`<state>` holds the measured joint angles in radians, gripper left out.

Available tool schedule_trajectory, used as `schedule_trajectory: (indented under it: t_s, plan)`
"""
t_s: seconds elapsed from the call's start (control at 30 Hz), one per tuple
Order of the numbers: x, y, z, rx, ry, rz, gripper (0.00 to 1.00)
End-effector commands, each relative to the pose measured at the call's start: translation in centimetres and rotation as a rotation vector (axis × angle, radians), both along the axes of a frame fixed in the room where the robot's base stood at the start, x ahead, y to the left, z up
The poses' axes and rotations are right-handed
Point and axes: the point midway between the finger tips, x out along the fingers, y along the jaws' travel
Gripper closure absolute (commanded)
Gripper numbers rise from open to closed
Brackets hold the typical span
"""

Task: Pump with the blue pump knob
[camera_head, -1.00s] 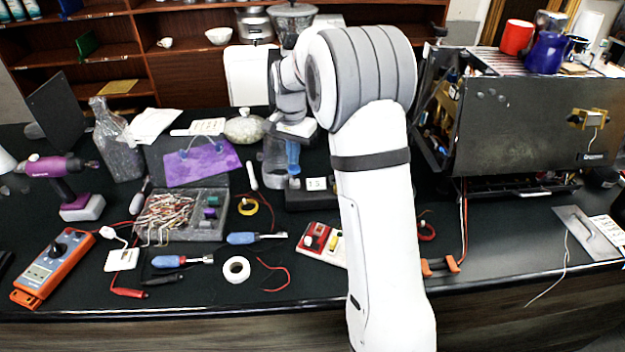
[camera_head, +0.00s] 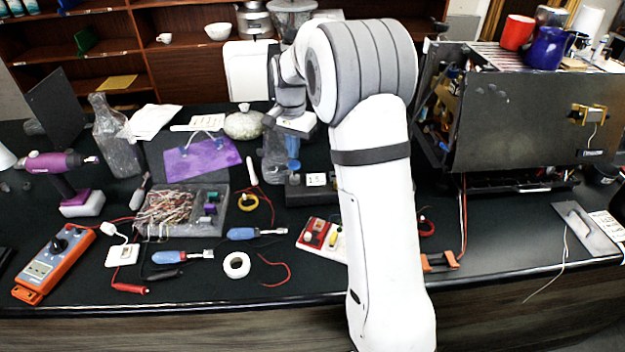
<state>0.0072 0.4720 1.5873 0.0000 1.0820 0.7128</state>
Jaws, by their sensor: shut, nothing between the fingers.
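My gripper (camera_head: 296,128) points down beyond my white arm, at the back middle of the bench. Its fingers are small and partly hidden, but it appears shut and empty. A blue part (camera_head: 292,147) shows right under it, beside a clear container (camera_head: 274,160).
My arm hides part of the bench right of the black base. A purple pad (camera_head: 202,160), a box of wires (camera_head: 170,212) and a round stone-like pot (camera_head: 243,124) stand to the left. A large dark brewer housing (camera_head: 530,125) stands on the right.

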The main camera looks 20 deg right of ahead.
Motion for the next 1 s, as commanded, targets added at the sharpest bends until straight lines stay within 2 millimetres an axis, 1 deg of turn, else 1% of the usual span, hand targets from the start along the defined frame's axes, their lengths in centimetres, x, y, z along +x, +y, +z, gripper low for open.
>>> schedule_trajectory:
  t_s: [1.0]
  plan:
    - [0.0,0.0,-4.2,0.001,0.002,0.001,1.00]
